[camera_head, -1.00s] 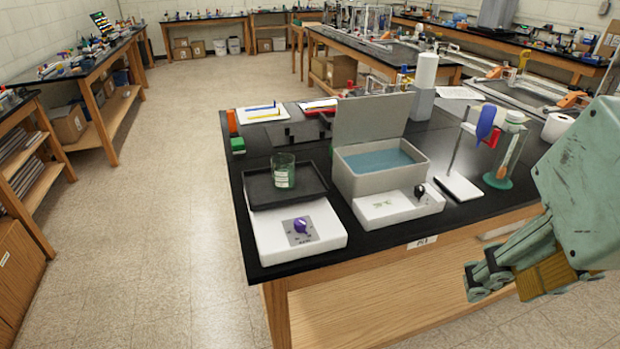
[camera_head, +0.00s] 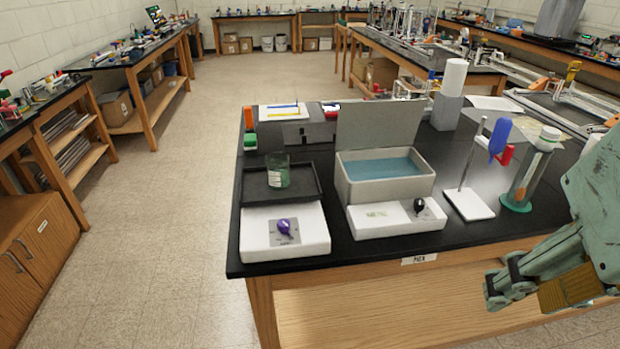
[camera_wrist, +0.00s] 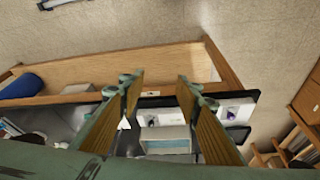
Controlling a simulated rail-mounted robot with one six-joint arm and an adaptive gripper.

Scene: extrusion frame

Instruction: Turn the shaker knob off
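The shaker (camera_head: 258,243) is a white box with a black tray on top, at the bench's near left corner. Its purple knob (camera_head: 284,226) sits on a grey dial plate on the front part; the dial marks are too small to read. A glass beaker (camera_head: 279,171) stands on the shaker's black tray. My gripper (camera_head: 511,282) is at the right, in front of the bench edge and well apart from the knob. In the wrist view, my gripper's two fingers (camera_wrist: 158,82) are spread with nothing between them. The shaker's knob also shows there (camera_wrist: 232,113), right of the fingers.
A water bath (camera_head: 390,187) with a raised lid and a black knob (camera_head: 419,205) stands right of the shaker. A stand (camera_head: 469,203) and a glass cylinder (camera_head: 528,180) are farther right on the black bench (camera_head: 345,258). Open floor lies left of the bench.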

